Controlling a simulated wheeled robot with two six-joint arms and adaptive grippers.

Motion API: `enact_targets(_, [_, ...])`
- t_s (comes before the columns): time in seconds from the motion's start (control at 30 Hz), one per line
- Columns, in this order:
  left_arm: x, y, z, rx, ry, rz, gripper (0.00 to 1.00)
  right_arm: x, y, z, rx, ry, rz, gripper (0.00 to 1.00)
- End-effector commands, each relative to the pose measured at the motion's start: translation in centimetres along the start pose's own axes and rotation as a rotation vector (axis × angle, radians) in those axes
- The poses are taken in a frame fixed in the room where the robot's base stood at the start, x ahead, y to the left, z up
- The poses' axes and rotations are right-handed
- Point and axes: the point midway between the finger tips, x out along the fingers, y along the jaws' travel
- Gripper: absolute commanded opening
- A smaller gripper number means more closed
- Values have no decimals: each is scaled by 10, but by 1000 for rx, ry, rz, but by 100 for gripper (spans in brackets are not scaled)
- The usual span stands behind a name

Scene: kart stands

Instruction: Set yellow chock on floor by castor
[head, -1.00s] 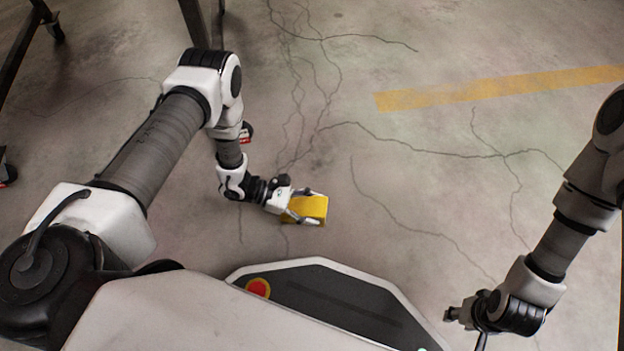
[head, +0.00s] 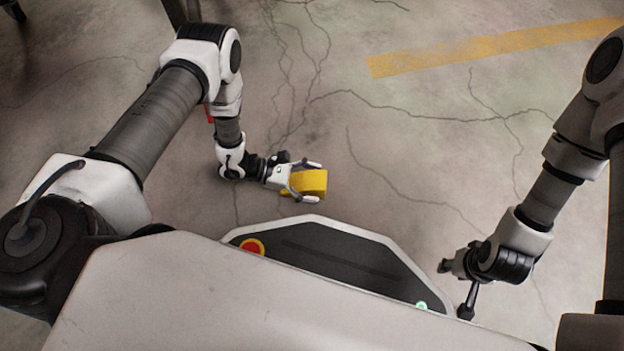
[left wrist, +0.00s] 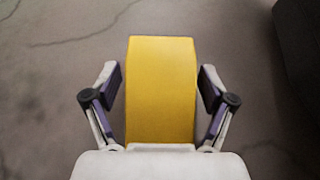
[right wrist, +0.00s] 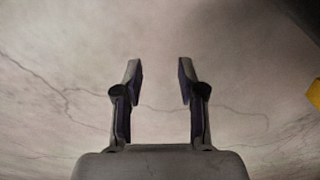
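The yellow chock (head: 311,183) is a block low down, at or close to the floor, in front of my base. My left gripper (head: 312,182) is around it with its fingers spread to either side. In the left wrist view, the chock (left wrist: 160,90) fills the space between the fingers, with narrow gaps beside it. Whether its underside touches the floor cannot be told. A small red part (head: 208,114), possibly of a castor, shows behind my left forearm and is mostly hidden. My right gripper (head: 446,266) is empty, its fingers apart in the right wrist view (right wrist: 160,75).
A dark stand leg (head: 181,12) comes down at the top, behind my left arm. A dark castor (head: 14,10) shows at the upper left corner. The cracked concrete floor (head: 420,150) is clear in the middle and right, with a yellow painted line (head: 490,47).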

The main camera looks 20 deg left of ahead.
Motion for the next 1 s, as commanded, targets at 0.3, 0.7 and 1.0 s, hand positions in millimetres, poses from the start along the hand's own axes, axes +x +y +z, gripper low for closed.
enact_targets(0.3, [-1,0,3,0,0,0,87,-3,0,0,0,-1,0,40])
enact_targets(0.7, [-87,1,9,-1,1,5,87,-57,0,12,20,-41,-5,40])
enact_targets(1.0, [-122,0,3,-1,0,1,87,-67,-1,12,15,-43,-5,40])
